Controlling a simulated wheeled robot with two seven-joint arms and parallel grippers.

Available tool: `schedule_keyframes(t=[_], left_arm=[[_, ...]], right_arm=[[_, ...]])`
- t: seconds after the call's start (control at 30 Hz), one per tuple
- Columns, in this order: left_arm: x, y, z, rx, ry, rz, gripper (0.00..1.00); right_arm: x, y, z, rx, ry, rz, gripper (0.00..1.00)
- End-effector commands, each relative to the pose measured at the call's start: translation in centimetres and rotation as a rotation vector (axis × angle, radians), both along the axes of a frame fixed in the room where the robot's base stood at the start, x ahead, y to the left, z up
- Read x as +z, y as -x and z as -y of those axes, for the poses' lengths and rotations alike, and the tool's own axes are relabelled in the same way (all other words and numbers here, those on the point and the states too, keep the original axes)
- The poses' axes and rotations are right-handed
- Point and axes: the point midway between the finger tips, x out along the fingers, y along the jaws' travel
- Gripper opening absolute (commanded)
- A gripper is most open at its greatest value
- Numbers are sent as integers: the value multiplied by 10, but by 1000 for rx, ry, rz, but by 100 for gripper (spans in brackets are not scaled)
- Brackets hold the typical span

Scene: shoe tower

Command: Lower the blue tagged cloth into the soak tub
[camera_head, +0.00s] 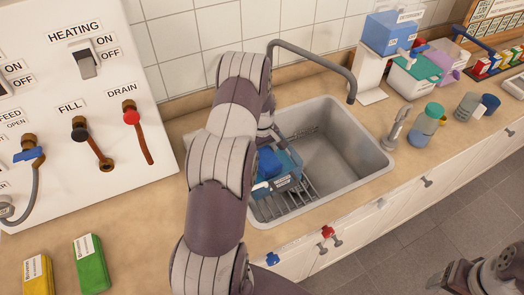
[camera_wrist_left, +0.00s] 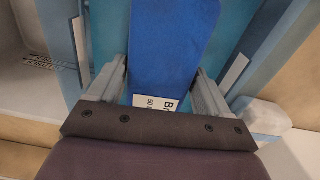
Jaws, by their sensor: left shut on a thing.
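The blue cloth (camera_wrist_left: 172,45) is between the two fingers of my left gripper (camera_wrist_left: 161,70), which is shut on it. Its white tag (camera_wrist_left: 160,103) with dark print lies close to the palm. In the head view the cloth (camera_head: 268,163) shows as a dark blue patch at the soak tub, partly behind my left arm. The blue soak tub (camera_head: 290,182) has a white label and stands in the sink. In the wrist view its teal inside (camera_wrist_left: 107,32) surrounds the cloth. I cannot tell whether the cloth touches the tub floor.
The grey sink (camera_head: 345,150) has free room right of the tub, and a wire rack (camera_head: 290,205) at its front. The faucet (camera_head: 318,60) arches over the back. Yellow and green packs (camera_head: 91,265) lie at left.

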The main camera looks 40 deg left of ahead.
Motion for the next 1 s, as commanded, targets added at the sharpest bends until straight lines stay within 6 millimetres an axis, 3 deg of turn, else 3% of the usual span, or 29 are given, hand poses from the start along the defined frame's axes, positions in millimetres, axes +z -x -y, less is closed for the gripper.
schedule_keyframes(t=[1.0], left_arm=[[-16,0,0,0,0,0,47]], right_arm=[[-12,0,0,0,0,0,69]])
